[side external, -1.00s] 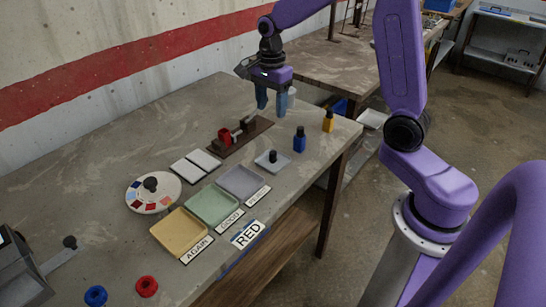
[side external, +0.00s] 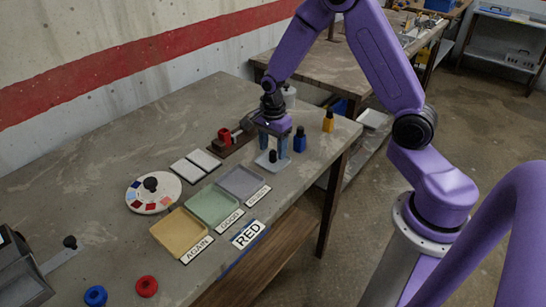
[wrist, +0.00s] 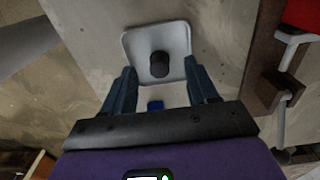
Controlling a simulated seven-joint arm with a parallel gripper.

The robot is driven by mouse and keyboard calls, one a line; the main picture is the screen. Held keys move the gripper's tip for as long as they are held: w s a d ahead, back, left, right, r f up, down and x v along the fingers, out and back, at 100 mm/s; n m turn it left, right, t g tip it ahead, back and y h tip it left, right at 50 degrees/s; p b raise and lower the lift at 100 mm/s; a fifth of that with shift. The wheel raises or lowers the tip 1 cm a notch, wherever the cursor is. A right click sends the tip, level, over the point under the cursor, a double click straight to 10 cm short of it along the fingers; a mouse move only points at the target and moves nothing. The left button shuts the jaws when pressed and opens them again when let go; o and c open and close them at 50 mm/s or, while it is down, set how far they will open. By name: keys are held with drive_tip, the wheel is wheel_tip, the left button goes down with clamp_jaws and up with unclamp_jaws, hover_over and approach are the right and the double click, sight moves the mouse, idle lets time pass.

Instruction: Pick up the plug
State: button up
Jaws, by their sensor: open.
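I take the plug to be the small dark round-topped piece (side external: 272,157) standing upright on a small pale square dish (side external: 262,164) near the table's right edge. In the wrist view, the plug (wrist: 160,65) stands near the middle of the dish (wrist: 177,37). My gripper (side external: 273,152) points down over the dish with its blue fingers apart. In the wrist view, my gripper (wrist: 160,72) has one finger to each side of the plug, with gaps between. Nothing is held. The exact height of the fingertips above the dish is unclear.
A blue bottle (side external: 300,141) stands close right of my gripper, and a yellow one (side external: 328,121) farther right. A brown rail with a red piece (side external: 225,137) lies to the left. Three labelled trays, the green one (side external: 212,205) in the middle, sit nearer the front left.

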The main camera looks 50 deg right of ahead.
sight(273, 157)
drive_tip(key=shift+f, duration=1.35)
clamp_jaws()
drive_tip(key=shift+r, duration=0.15)
